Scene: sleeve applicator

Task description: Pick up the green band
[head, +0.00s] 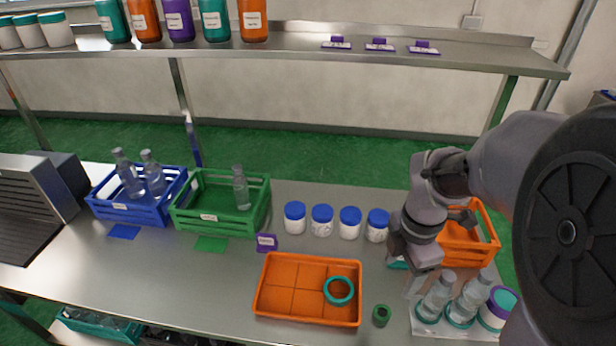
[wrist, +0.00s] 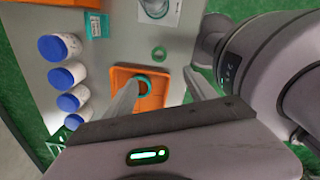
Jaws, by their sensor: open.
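A small dark green band (head: 381,315) stands on the steel table just right of the orange tray (head: 258,300). In the wrist view the green band (wrist: 159,54) appears as a ring beyond the fingertips, with nothing in it. A larger teal ring (head: 339,291) lies in the right part of the tray; it also shows in the wrist view (wrist: 144,84), partly behind a finger. My gripper (head: 414,284) hangs above the table, to the upper right of the green band. In the wrist view my gripper (wrist: 161,76) has its fingers wide apart and empty.
Clear bottles (head: 437,297) and a purple-ringed jar stand on a white pad at right. Several blue-capped jars (head: 322,220) stand behind the tray. An orange crate (head: 470,245) is behind my gripper; green (head: 205,220) and blue crates are left. A shelf spans the back.

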